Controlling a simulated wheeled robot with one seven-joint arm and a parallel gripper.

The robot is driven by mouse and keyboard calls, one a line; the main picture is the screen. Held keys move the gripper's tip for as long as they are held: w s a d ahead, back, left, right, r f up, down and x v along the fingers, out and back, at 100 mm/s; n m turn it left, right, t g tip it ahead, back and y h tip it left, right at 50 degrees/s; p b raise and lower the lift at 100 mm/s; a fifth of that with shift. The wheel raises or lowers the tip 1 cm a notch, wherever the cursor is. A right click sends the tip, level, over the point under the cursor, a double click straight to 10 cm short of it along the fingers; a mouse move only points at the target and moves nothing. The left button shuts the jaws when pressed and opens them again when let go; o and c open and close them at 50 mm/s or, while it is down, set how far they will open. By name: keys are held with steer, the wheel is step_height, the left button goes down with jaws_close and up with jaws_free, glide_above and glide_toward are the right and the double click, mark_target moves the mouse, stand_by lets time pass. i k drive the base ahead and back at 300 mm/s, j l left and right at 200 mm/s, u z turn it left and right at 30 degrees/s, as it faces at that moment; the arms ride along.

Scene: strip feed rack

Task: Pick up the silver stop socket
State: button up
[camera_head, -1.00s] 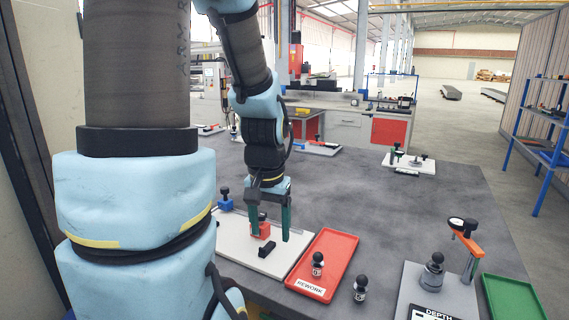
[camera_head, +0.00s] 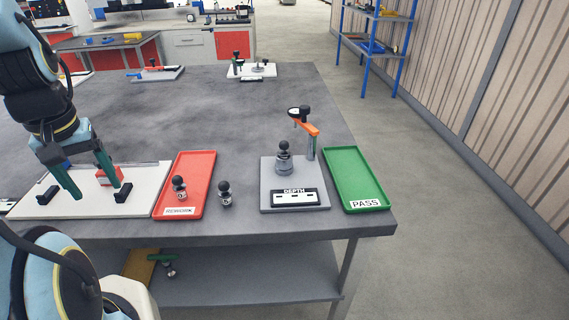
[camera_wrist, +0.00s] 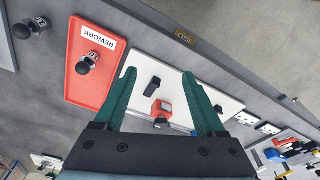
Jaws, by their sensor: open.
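Several small silver pieces with black ball knobs are in view; I cannot tell which one is the stop socket. One silver piece (camera_head: 180,193) stands on the red REWORK tray (camera_head: 201,172). A second silver piece (camera_head: 225,200) stands on the bare table just right of that tray. A third, larger silver piece (camera_head: 284,165) stands on the grey DEPTH plate (camera_head: 268,190). My gripper (camera_head: 97,188) is open and empty above the white board, left of all three. The wrist view shows the open gripper (camera_wrist: 159,74), with the tray piece (camera_wrist: 86,66) and table piece (camera_wrist: 30,29) off to the left.
The white board (camera_head: 145,190) carries a red block (camera_head: 108,176) and black blocks (camera_head: 123,193). An orange-armed post (camera_head: 311,146) rises behind the DEPTH plate. A green PASS tray (camera_head: 352,172) lies empty at the right edge. The table behind the trays is mostly clear.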

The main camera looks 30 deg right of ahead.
mark_target(283, 167)
steer(key=u, duration=0.55)
steer(key=k+l+u, duration=0.2)
steer(key=u, duration=0.25)
steer(key=k+l+u, duration=0.25)
steer(key=u, duration=0.15)
steer(key=k+l+u, duration=0.15)
steer(key=k+u, duration=0.15)
steer(key=u, duration=0.15)
steer(key=k+u, duration=0.3)
steer(key=k, duration=1.3)
